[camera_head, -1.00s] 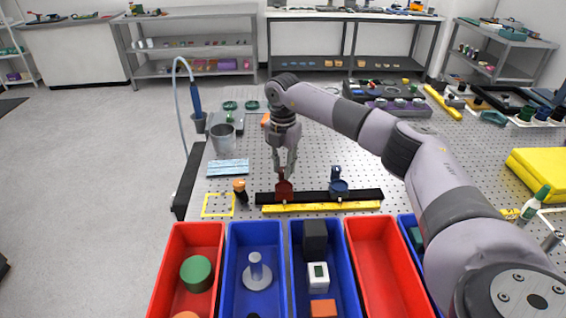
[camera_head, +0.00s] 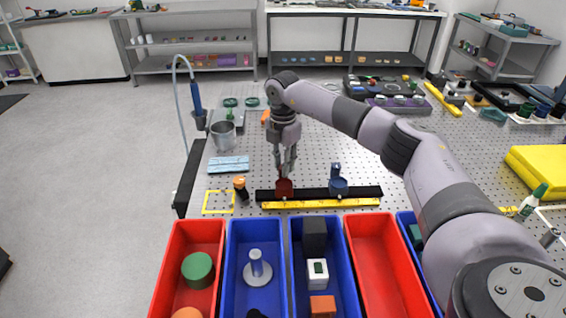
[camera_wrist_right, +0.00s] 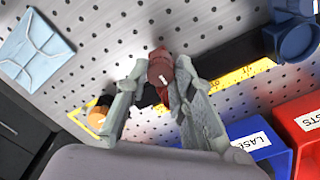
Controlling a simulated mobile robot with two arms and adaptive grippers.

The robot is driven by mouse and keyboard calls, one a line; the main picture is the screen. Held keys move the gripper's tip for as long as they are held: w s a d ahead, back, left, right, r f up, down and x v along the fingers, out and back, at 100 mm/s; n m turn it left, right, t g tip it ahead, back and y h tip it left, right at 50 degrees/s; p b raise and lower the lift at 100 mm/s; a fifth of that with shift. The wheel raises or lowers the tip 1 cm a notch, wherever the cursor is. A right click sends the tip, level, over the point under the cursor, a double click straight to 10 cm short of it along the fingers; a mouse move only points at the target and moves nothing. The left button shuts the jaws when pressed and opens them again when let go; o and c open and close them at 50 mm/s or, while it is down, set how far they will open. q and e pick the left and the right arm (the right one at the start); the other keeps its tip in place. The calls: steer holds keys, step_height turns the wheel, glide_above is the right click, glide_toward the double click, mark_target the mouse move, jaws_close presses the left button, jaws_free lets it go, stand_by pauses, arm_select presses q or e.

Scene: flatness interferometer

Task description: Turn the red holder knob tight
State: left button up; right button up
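The red holder (camera_head: 284,188) stands at the left part of a black rail on the perforated table. My right gripper (camera_head: 286,171) points down at the red holder from above. In the right wrist view, the fingers of my right gripper (camera_wrist_right: 158,82) stand on either side of the knob. The right finger overlaps the knob's edge; the left finger is very near it. Whether they press on it is unclear. My left gripper is out of view.
A blue holder (camera_head: 337,186) stands further right on the black rail (camera_head: 362,192), behind a yellow scale (camera_head: 320,204). An orange-topped black piece (camera_head: 240,187) is to the left, beside a yellow square outline (camera_head: 218,202). Red and blue bins (camera_head: 372,262) line the front.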

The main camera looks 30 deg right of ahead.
steer(key=o, duration=0.5)
steer(key=shift+c, duration=0.2)
step_height(320, 180, up, 12)
stand_by(0.4)
stand_by(0.4)
